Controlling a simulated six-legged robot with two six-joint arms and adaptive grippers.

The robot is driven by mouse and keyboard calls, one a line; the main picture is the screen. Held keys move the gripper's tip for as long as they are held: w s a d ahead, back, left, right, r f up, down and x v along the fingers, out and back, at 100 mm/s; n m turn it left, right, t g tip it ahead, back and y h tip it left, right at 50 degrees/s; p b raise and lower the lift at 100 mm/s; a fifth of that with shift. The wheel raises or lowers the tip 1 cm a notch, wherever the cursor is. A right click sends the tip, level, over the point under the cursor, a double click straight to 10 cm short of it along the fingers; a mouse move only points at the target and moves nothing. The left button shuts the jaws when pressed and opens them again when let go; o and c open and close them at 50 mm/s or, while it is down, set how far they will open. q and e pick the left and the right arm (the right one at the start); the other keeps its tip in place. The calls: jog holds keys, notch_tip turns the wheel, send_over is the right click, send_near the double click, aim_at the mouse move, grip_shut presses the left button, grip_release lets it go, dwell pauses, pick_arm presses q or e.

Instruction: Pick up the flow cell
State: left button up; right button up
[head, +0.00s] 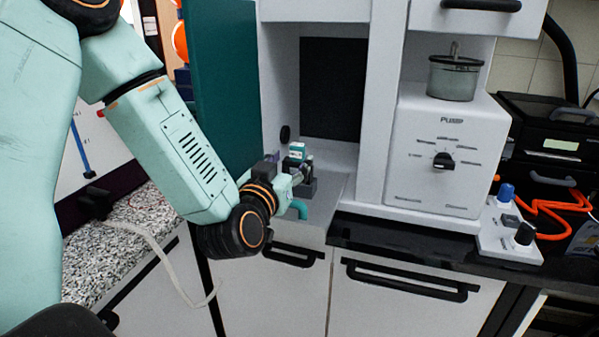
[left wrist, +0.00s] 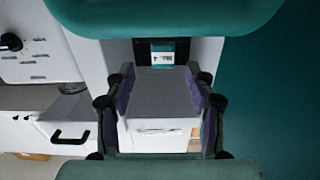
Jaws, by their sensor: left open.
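The flow cell appears to be the small teal block with a white label (head: 297,151). It sits on a dark block inside the white cabinet's open bay. In the left wrist view it (left wrist: 162,57) shows near the top centre, in front of a dark background. My left gripper (head: 291,177) is at the bay, close to the block, and partly hides the dark block under it. In the left wrist view my left gripper (left wrist: 160,105) is open, its fingers apart with nothing held between them. The block appears beyond the fingers. My right gripper is in neither view.
A teal door (head: 222,95) stands open at the left of the bay. A white pump unit (head: 445,150) with a metal pot (head: 455,78) is at the right. A small control box (head: 509,236) and an orange cable (head: 555,210) lie further right. A speckled counter (head: 135,230) is at the left.

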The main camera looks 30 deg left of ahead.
aim_at(295, 153)
pick_arm(q)
jog(key=x, duration=0.4)
jog(key=shift+w+a+f, duration=0.1)
jog(key=shift+w, duration=0.2)
jog(key=shift+s+a, duration=0.1)
jog(key=shift+a, duration=0.15)
jog(key=shift+c, duration=1.1)
jog(key=shift+d, duration=0.3)
jog(key=c, duration=0.5)
jog(key=shift+a, duration=0.25)
jog(key=c, duration=0.4)
jog(key=shift+d, duration=0.1)
grip_shut()
